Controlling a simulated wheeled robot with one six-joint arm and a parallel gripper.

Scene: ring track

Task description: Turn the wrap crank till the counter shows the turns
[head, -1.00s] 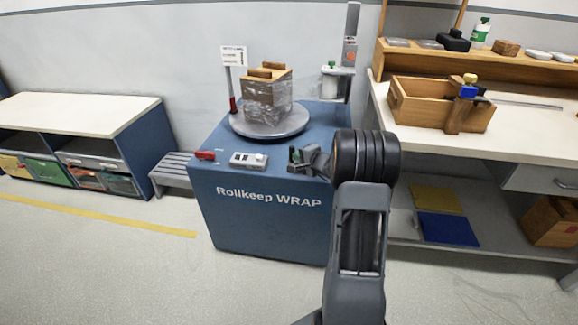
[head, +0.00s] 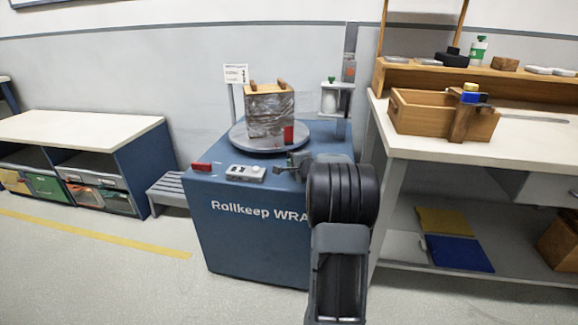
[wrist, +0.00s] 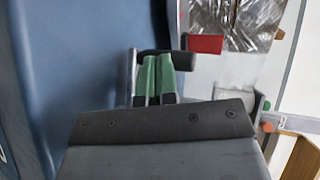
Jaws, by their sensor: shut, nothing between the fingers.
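The wrapping machine (head: 250,235) is a blue cabinet with a round grey turntable (head: 245,142) on top. A film-wrapped wooden crate (head: 270,115) stands on it. A red block (head: 288,136) shows at the turntable's front right, and in the wrist view (wrist: 205,44). A dark bar (wrist: 184,60), apparently the crank handle, joins a pale grey arm (wrist: 132,75). My gripper (wrist: 157,58) has its green fingers shut and empty, in front of or touching this bar; I cannot tell which. In the head view my arm hides much of the crank. The counter's reading is not legible.
A small grey control box (head: 246,173) and a red piece (head: 202,167) sit on the cabinet's front edge. A film post (head: 349,85) stands at the back right. A workbench (head: 430,147) stands close on the right, a grey slatted bench (head: 168,188) on the left.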

